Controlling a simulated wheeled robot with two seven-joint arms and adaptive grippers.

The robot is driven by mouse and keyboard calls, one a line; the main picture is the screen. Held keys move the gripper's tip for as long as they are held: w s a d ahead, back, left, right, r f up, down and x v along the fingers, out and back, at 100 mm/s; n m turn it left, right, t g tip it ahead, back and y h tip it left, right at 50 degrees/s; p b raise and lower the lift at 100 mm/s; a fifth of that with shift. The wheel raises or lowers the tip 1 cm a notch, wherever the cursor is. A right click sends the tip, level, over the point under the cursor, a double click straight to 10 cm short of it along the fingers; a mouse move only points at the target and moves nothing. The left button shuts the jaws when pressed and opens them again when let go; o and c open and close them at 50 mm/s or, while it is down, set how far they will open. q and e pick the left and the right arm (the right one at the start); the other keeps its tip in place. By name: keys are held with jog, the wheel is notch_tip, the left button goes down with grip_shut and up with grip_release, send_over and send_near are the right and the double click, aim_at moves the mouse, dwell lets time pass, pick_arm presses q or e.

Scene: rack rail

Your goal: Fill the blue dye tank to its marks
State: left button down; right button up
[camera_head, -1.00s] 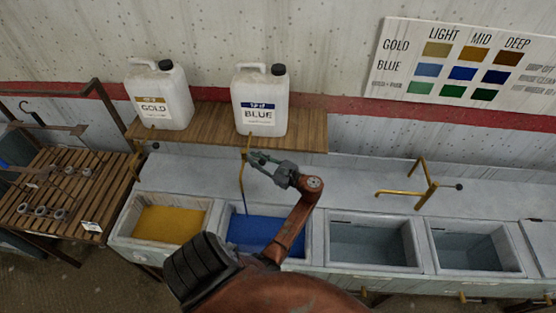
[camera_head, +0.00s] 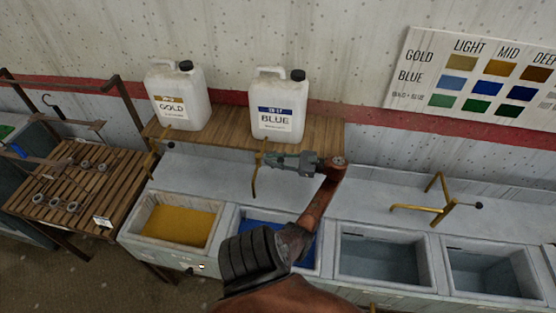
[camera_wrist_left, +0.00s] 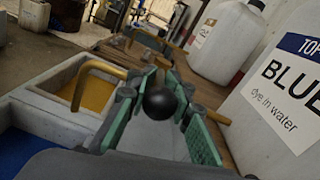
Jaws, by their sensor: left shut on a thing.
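The blue dye tank (camera_head: 317,262) holds blue dye (camera_head: 262,228), partly hidden behind my arm; I cannot make out its marks. The BLUE jug (camera_head: 278,118) stands on the wooden shelf above it. A brass tap (camera_head: 254,184) hangs below the jug, and no stream shows under its spout. My left gripper (camera_head: 268,160) is at this tap, shut on its black knob. In the left wrist view the round black knob (camera_wrist_left: 160,103) sits between the green fingers, with the brass spout (camera_wrist_left: 84,88) to the left. My right gripper is out of view.
The gold tank (camera_head: 175,228) is left of the blue one, under the GOLD jug (camera_head: 180,105). Two grey tanks (camera_head: 380,255) with a brass tap (camera_head: 436,207) are to the right. A slatted rack (camera_head: 80,185) stands at left. A colour chart (camera_head: 480,80) hangs on the wall.

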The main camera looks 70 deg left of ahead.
pick_arm(q)
jog(key=c, duration=2)
grip_release()
jog(key=shift+a, duration=0.15)
jog(key=shift+c, duration=0.2)
jog(key=shift+w+d, duration=0.2)
jog(key=v, duration=1.1)
jog(key=shift+w, duration=0.35)
jog(key=shift+f, duration=0.1)
